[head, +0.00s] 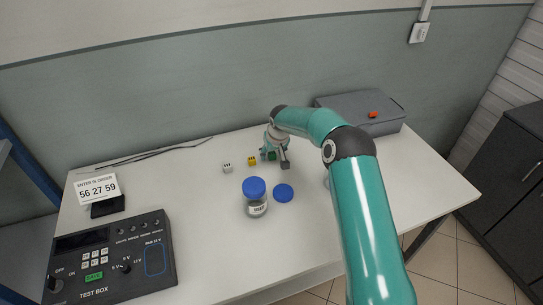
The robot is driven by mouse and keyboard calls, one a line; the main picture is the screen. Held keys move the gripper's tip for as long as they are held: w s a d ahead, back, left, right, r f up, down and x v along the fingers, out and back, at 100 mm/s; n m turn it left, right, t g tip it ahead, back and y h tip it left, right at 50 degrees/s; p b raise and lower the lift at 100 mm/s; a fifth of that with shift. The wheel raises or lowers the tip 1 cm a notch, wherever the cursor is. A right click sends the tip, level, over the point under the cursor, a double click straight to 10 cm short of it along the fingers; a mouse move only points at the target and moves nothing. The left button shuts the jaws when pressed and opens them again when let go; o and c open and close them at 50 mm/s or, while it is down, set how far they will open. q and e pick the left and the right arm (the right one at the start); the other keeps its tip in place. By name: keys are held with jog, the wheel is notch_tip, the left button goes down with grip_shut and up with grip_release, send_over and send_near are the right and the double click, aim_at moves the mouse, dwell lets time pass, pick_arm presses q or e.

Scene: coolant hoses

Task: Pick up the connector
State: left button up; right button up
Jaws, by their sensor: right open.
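Several small block-like pieces lie on the table, and they look like connectors: a white one (227,168), a yellow one (252,160) and a green one (272,156). My right gripper (274,161) points down at the table with its fingers apart. The green piece shows between or just behind the fingers; I cannot tell whether they touch it. The yellow piece is just left of the gripper, and the white piece is farther left. My left gripper is not in view.
A jar with a blue lid (256,203) and a loose blue lid (284,193) stand in front of the gripper. A test box (112,262) and number sign (97,188) are at left. A grey case (352,104) is back right. Thin rods (140,153) lie back left.

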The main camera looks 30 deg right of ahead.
aim_at(272, 154)
jog(key=c, duration=1)
jog(key=shift+r+p, duration=0.55)
jog(key=shift+r, duration=9.45)
